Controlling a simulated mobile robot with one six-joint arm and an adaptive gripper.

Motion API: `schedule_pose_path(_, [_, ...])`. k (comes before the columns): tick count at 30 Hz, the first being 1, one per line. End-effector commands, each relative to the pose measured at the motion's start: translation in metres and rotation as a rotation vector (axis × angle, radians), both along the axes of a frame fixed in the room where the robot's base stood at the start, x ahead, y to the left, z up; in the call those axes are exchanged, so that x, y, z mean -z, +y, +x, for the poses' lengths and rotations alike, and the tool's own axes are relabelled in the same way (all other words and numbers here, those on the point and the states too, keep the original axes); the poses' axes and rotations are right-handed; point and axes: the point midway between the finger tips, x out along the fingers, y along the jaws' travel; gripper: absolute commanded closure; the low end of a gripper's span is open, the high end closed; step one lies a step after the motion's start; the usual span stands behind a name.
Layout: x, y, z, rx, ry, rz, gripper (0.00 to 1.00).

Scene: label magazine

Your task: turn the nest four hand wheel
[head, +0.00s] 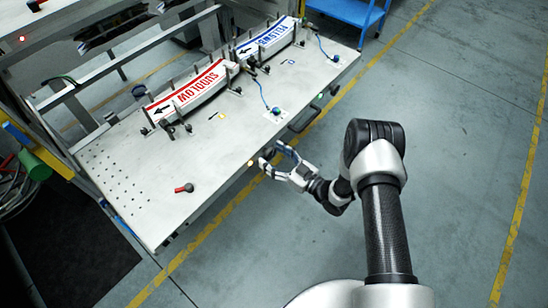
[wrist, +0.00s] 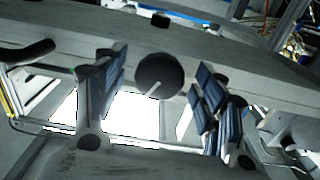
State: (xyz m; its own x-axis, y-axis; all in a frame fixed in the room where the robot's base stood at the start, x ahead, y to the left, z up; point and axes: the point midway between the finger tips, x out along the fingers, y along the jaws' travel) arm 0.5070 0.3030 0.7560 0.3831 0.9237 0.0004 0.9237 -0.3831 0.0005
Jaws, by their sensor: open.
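A round dark hand wheel (wrist: 152,82) with a pale pointer line shows in the wrist view, on the front edge of the table. No nest number is readable on it. My gripper (head: 272,157) is at the table's front edge in the head view, with its fingers spread. In the wrist view one blue-padded finger stands left of the wheel and the other right of it, with visible gaps on both sides. Whether the fingertips reach past the wheel's face I cannot tell. In the head view the wheel is small and hard to make out by the fingers.
The metal table (head: 120,205) carries two label magazines, one with red lettering (head: 188,90) and one with blue (head: 265,40). A red-and-black lever (head: 184,188) lies toward the front left. A dark handle (head: 304,117) sits on the front edge, right of my gripper. The floor in front is clear.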

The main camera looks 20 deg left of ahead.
Motion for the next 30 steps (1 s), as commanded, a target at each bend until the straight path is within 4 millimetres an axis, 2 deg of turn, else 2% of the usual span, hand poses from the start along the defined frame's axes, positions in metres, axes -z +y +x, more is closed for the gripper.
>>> schedule_pose_path(7, [-0.0002, 0.0006, 0.0002, 0.000, 0.000, 0.000, 0.36])
schedule_pose_path(26, [0.0000, 0.0002, 0.0000, 0.000, 0.001, -0.001, 0.78])
schedule_pose_path(30, [0.0001, 0.0002, 0.0000, 0.000, 0.003, 0.000, 0.80])
